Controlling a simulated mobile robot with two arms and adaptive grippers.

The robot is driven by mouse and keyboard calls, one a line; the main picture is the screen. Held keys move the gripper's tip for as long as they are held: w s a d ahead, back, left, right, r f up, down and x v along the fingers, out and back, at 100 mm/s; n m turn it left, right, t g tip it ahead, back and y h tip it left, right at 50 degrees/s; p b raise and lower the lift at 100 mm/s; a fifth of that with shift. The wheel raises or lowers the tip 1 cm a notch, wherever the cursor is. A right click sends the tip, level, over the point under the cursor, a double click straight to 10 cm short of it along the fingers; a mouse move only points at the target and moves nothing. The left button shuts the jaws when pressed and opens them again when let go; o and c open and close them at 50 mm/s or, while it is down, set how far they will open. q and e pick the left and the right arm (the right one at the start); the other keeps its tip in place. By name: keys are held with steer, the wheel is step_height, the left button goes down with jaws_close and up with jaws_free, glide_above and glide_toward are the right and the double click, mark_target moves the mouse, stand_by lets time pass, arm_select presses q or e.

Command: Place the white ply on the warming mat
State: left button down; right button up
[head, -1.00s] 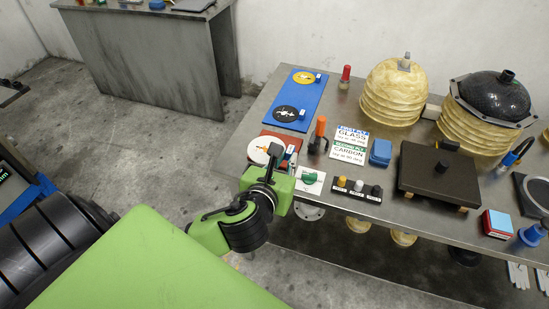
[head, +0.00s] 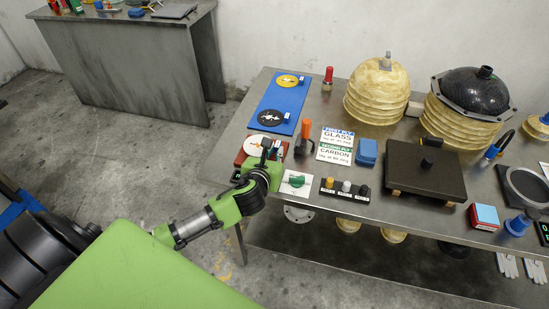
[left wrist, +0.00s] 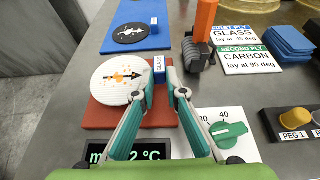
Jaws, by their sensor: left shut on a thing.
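The white ply (left wrist: 125,80) is a round white sheet with a black arrow and orange marks. In the head view the ply (head: 262,146) and mat (head: 239,158) are partly hidden by my arm. My left gripper (left wrist: 162,78) is shut on the ply's blue GLASS tab (left wrist: 158,66) at the ply's right edge. It shows in the head view too (head: 268,150). My right gripper is not in view.
A blue board (head: 283,92) with yellow and black discs lies behind the mat. An orange-handled tool (head: 305,138) and ply-order cards (head: 336,145) stand to the right. A green dial (head: 296,181) and peg block (head: 345,189) sit at the front edge.

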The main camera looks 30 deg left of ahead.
arm_select(q)
steer(key=shift+s+f, duration=0.1)
steer(key=shift+f, duration=1)
steer(key=shift+f, duration=0.15)
steer(key=c, duration=2)
jaws_free()
steer(key=shift+c, duration=0.2)
steer(key=v, duration=1.2)
steer(key=shift+d, duration=0.15)
